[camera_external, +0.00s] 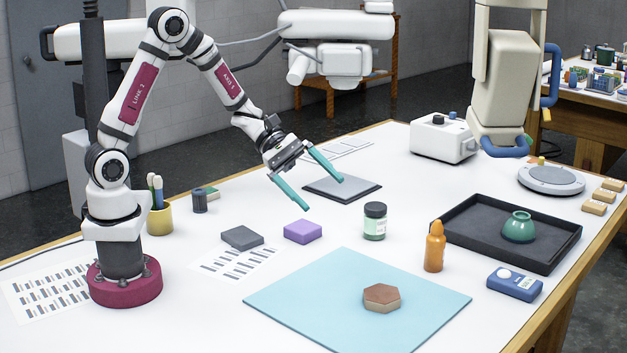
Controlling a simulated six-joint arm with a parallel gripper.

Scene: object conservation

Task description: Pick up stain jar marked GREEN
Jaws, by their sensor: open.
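A small clear jar with a dark lid, a pale label and green contents (375,222) stands upright on the white table, right of centre. The writing on its label is too small to read. My gripper (324,193) has two long teal fingers spread wide apart. It is open and empty, above the table to the upper left of the jar, and does not touch it.
A purple block (303,231) and a grey block (242,238) lie left of the jar. A blue mat (320,300) with a brown hexagonal block (381,298) lies in front.

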